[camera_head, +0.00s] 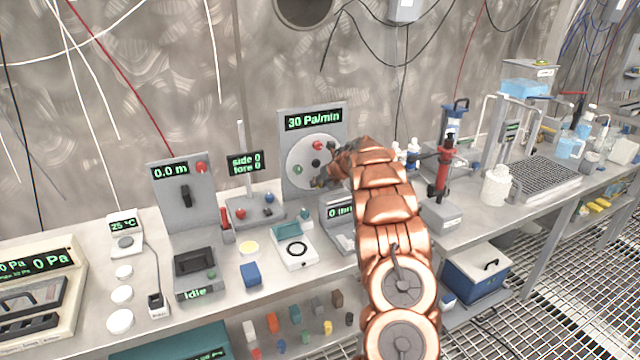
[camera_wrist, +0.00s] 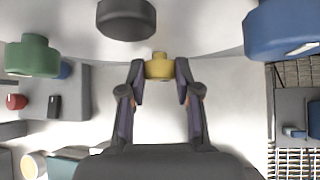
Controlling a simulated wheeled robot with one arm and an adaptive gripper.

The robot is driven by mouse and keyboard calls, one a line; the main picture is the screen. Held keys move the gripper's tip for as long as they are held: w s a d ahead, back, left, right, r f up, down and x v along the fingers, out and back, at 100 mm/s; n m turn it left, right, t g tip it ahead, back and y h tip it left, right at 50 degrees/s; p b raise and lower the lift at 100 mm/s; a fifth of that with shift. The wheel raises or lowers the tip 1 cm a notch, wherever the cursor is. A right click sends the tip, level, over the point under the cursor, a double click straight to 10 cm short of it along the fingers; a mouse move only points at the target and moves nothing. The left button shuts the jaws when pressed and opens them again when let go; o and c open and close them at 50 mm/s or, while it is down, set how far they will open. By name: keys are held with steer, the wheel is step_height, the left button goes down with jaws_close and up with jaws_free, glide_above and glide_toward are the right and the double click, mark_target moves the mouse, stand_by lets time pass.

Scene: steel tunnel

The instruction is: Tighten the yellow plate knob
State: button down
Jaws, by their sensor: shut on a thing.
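The yellow plate knob (camera_wrist: 159,67) shows in the wrist view between the two fingertips of my gripper (camera_wrist: 159,80), which is shut on it. In the head view my gripper (camera_head: 328,180) is at the lower right of a round pale plate (camera_head: 302,152), and the yellow knob is hidden there. The plate stands on a grey panel with a display (camera_head: 314,119) reading 30 Pa/min. A red knob (camera_head: 318,145) and a green knob (camera_head: 297,169) show on the plate. The wrist view shows a black knob (camera_wrist: 126,18) and a blue knob (camera_wrist: 285,28) near the yellow one.
A small panel reading "side 0 tore 0" (camera_head: 245,163) stands left of the plate panel. A white device (camera_head: 293,251) and a grey box with a display (camera_head: 340,212) are on the bench below. A red and black stand (camera_head: 442,175) is right of my arm.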

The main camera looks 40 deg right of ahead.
steer(key=shift+s+d+m+t+y+p, duration=0.1)
steer(key=shift+m+t+y+p, duration=0.35)
steer(key=shift+y, duration=0.35)
steer(key=shift+d+m+t+y+p, duration=0.1)
steer(key=shift+m+t+y+p, duration=0.35)
steer(key=shift+y, duration=0.35)
steer(key=c, duration=0.8)
jaws_free()
steer(key=shift+f, duration=0.1)
steer(key=shift+g, duration=0.3)
